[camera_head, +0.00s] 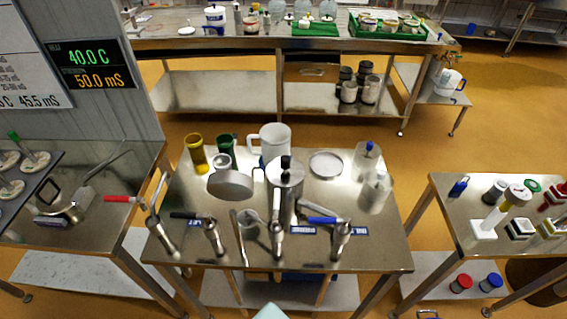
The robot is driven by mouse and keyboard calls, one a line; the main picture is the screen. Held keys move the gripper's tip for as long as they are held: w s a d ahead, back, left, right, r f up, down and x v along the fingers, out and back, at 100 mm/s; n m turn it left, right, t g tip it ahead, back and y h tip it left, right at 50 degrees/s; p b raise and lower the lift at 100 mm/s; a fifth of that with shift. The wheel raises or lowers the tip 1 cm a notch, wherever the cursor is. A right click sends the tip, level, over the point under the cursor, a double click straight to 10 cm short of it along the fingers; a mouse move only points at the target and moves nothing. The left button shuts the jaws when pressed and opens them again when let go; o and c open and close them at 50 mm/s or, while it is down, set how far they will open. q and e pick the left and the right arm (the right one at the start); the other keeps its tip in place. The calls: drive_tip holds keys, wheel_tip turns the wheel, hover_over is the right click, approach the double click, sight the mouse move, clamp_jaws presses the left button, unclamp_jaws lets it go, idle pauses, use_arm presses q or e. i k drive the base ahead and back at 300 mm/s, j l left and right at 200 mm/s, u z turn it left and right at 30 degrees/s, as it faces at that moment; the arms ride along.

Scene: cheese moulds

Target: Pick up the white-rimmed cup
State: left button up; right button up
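No cup with a clearly white rim can be told for sure at this size. A yellow cup (195,152) and a dark green cup (227,148) stand at the back left of that table. A white jug (275,141) with a handle stands to their right. Neither of my grippers can be made out in this view.
The middle table (336,259) also holds a tall steel cylinder (285,186), a shallow white dish (326,163), clear bottles (367,160) and several taps along its front. Side tables stand left and right. A long bench (190,43) crosses the back, with open floor between.

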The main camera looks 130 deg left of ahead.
sight(220, 162)
drive_tip(key=z, duration=3.55)
